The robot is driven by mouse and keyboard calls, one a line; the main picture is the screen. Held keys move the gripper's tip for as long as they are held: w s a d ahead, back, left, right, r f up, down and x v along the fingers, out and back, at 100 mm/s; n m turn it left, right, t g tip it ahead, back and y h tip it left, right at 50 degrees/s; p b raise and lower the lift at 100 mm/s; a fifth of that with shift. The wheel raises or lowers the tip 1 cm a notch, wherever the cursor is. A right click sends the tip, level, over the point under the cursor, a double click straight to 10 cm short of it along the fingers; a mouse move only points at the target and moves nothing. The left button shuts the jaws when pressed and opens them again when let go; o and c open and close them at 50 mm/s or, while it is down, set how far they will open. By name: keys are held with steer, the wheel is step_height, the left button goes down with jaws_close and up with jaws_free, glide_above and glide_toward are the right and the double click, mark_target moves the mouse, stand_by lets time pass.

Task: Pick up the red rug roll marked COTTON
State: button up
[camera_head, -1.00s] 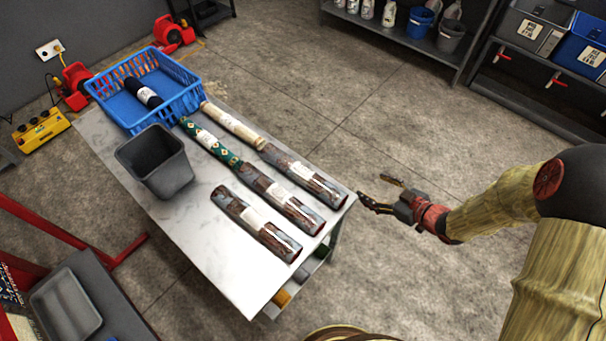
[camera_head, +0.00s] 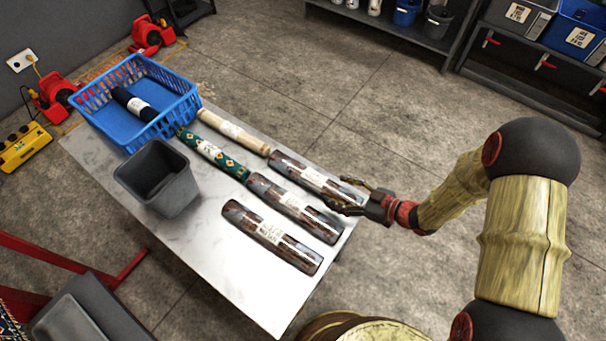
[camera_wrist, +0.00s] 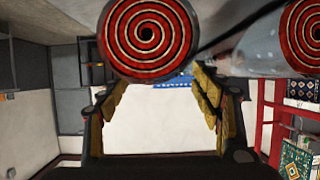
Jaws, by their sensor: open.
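Three rug rolls in mottled red-brown and grey with white labels lie side by side on the table in the head view: a far one (camera_head: 290,167), a middle one (camera_head: 267,188) and a near one (camera_head: 243,218). The label print is too small to read, so I cannot tell which is marked COTTON. My gripper (camera_head: 344,196) is open and empty at the right ends of the far and middle rolls. In the wrist view, a red spiral roll end (camera_wrist: 148,38) sits just above the open fingers (camera_wrist: 160,95), and a second roll end (camera_wrist: 304,35) is at the upper right.
The white table (camera_head: 205,240) also bears a cream roll (camera_head: 248,141), a green patterned roll (camera_head: 228,165), a grey bin (camera_head: 160,188) and a blue basket (camera_head: 180,108) holding a dark roll (camera_head: 122,98). The near table surface is clear. Shelves (camera_head: 385,27) stand behind.

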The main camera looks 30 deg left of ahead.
mark_target(318, 181)
steer(key=x, duration=0.2)
steer(key=shift+a+b, duration=0.35)
steer(key=x, duration=0.2)
steer(key=b+x, duration=0.1)
steer(key=x, duration=0.1)
steer(key=b+x, duration=0.1)
steer(key=x, duration=0.1)
steer(key=shift+w+r, duration=0.2)
steer(key=shift+w, duration=0.1)
steer(key=shift+c, duration=1.1)
jaws_close()
steer(key=shift+r, duration=0.1)
